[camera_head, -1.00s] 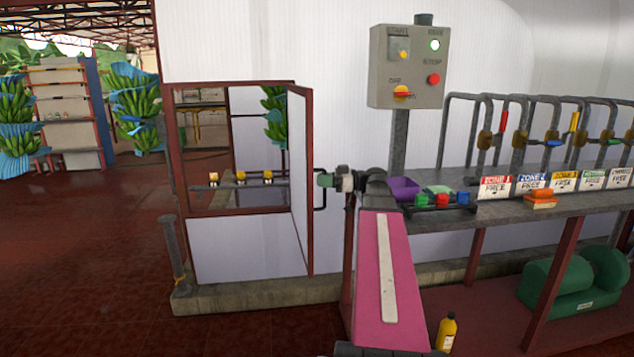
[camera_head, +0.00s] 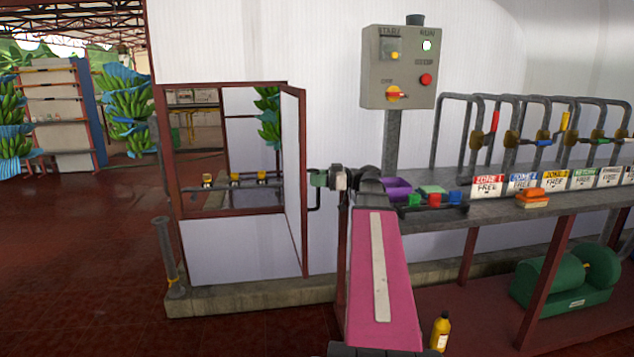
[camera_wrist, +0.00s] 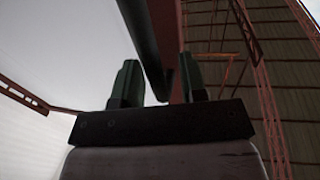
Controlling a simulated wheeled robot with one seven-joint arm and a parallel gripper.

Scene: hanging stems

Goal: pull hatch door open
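The hatch door (camera_head: 293,190) is a white panel in a dark red frame. In the head view it stands swung out at an angle from the red-framed hatch opening (camera_head: 228,83). Its dark handle (camera_head: 313,207) is a bar on the door's right side. My gripper (camera_head: 318,179) reaches in from the right at the handle. In the wrist view the two green fingers of my gripper (camera_wrist: 158,82) stand apart, with a dark bar (camera_wrist: 140,35) running between them. I cannot tell whether both fingers press on it.
A grey control box (camera_head: 398,67) on a post stands behind my arm. To the right is a grey bench (camera_head: 470,216) with coloured blocks, zone signs and pipes. A yellow bottle (camera_head: 440,332) stands on the floor. The floor (camera_head: 85,240) left of the hatch is clear.

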